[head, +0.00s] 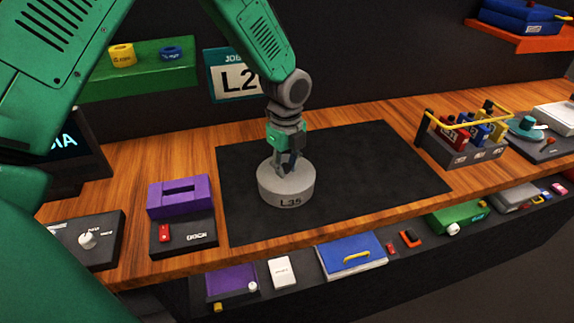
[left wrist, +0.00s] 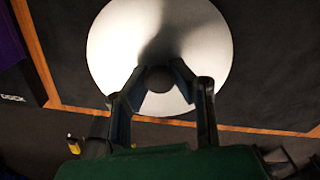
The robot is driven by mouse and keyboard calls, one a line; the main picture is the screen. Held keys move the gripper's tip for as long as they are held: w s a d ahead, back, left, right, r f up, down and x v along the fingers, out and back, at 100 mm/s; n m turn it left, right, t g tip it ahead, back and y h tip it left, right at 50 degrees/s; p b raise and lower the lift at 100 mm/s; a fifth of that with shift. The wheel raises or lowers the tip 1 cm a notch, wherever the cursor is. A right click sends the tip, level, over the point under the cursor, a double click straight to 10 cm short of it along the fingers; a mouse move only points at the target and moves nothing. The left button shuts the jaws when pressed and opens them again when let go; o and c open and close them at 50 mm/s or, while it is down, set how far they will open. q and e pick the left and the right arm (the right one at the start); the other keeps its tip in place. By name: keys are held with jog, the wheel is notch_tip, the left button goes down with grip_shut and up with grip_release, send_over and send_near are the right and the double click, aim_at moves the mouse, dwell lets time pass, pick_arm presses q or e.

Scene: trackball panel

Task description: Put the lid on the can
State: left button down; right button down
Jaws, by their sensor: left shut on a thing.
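The grey round can (head: 291,201), marked L35 on its side, stands upright on the black mat (head: 350,165). A pale round lid (head: 304,181) lies over its top with its edge close to the can's outline; I cannot tell if a gap is left between them. In the left wrist view the lid (left wrist: 112,45) is a pale disc with a dark round knob (left wrist: 159,79) at its middle. My left gripper (head: 285,167) points down over the lid, its fingers shut on the knob from both sides. It also shows in the left wrist view (left wrist: 158,82). My right gripper is out of view.
A purple block (head: 180,196) on a dark dock (head: 185,236) stands left of the mat. A knob box (head: 88,240) is further left. A rack (head: 465,145) with yellow rails stands at the right. The mat around the can is clear.

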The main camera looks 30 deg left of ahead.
pick_arm(q)
jog(key=c, duration=0.8)
grip_release()
jog(key=shift+c, duration=0.2)
jog(key=shift+r+p, duration=3.55)
grip_shut()
jog(key=shift+f, duration=0.15)
